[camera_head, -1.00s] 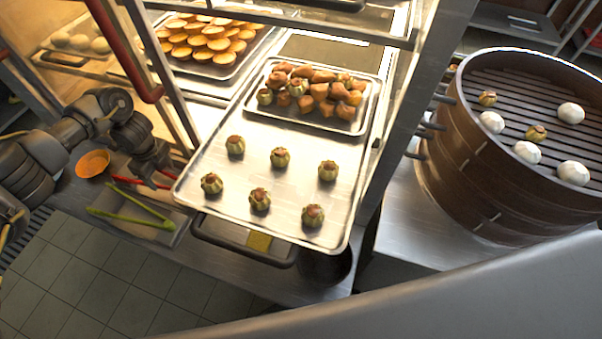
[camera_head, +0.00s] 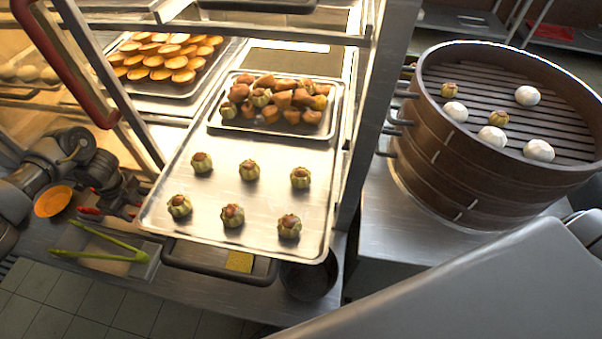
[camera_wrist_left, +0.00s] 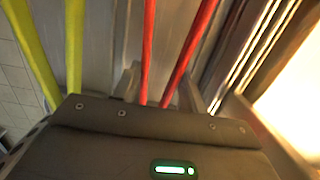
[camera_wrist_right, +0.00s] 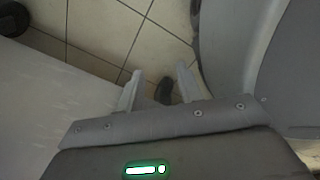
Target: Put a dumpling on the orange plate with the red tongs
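Several green-brown pleated dumplings (camera_head: 232,215) sit spaced out on a large metal tray (camera_head: 262,245). The orange plate (camera_head: 53,201) lies on the counter at the left. The red tongs (camera_head: 90,211) lie between the plate and the tray, partly hidden by my left gripper (camera_head: 122,204). In the left wrist view, both arms of the red tongs (camera_wrist_left: 149,45) run between the left gripper's separated fingers (camera_wrist_left: 160,88). The fingers look open; contact cannot be told. My right gripper (camera_wrist_right: 158,88) is open and empty above the tiled floor.
Green tongs (camera_head: 112,252) lie beside the red ones and show in the left wrist view (camera_wrist_left: 74,45). A smaller tray of browned pieces (camera_head: 222,127) stands on the large tray. A rack post (camera_head: 375,110) separates the trays from a round steamer (camera_head: 440,165) holding buns and dumplings.

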